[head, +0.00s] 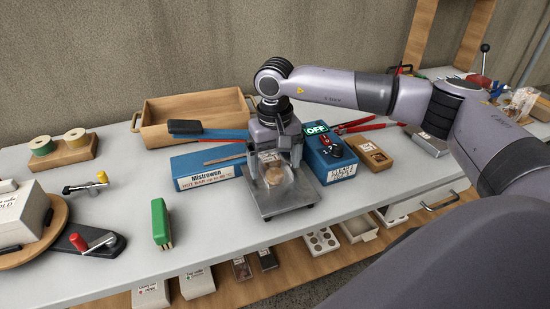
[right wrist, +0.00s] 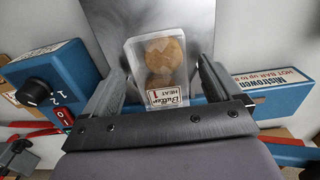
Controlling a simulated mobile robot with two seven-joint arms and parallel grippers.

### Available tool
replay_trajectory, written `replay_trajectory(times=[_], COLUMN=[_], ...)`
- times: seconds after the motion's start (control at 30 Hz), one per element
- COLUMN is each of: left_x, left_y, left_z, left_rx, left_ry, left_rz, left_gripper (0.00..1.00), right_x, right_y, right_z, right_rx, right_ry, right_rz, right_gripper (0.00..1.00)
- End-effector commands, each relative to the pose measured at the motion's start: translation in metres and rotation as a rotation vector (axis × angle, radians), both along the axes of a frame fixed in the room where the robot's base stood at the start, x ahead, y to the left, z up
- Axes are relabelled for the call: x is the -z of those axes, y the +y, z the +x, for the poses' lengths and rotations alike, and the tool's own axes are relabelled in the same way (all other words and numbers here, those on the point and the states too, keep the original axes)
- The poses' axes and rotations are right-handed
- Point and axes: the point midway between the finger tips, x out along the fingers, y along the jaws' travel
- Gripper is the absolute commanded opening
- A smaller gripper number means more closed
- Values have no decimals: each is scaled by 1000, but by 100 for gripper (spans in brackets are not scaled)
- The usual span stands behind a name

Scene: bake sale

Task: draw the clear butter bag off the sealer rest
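The clear butter bag (head: 273,177) holds round brown biscuits and lies on the grey metal sealer rest (head: 297,198) in the head view. In the right wrist view the bag (right wrist: 160,65) shows a label reading "Butter HEAT 1". My right gripper (head: 275,158) points down over the bag from behind. In the right wrist view its fingers (right wrist: 159,80) stand wide, one on each side of the bag, with a gap showing on both sides. The right gripper is open. My left gripper is in neither view.
The blue sealer body (head: 208,167) and its control box (head: 330,158), lit "OFF", flank the gripper. A wooden crate (head: 190,112) stands behind. The table in front of the rest is narrow, with shelf goods below.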

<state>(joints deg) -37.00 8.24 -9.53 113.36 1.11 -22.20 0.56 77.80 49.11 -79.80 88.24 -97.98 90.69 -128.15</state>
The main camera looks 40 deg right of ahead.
Motion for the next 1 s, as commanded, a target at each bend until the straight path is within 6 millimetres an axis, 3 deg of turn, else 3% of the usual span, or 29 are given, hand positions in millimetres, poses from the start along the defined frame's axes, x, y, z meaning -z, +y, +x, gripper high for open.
replay_trajectory(times=[0.03,0.1,0.13,0.57,1.0], left_x=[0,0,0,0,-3], left_y=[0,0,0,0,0], left_z=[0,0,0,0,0], left_rx=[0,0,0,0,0], left_ry=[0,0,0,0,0], left_rz=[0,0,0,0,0], left_gripper=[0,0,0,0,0], right_x=[0,0,0,-1,-1], right_y=[0,0,0,1,5], right_z=[0,0,0,-2,-19], right_rx=[0,0,0,0,-1], right_ry=[0,0,0,0,0], right_rz=[0,0,0,0,0], right_gripper=[74,51,49,49,49])
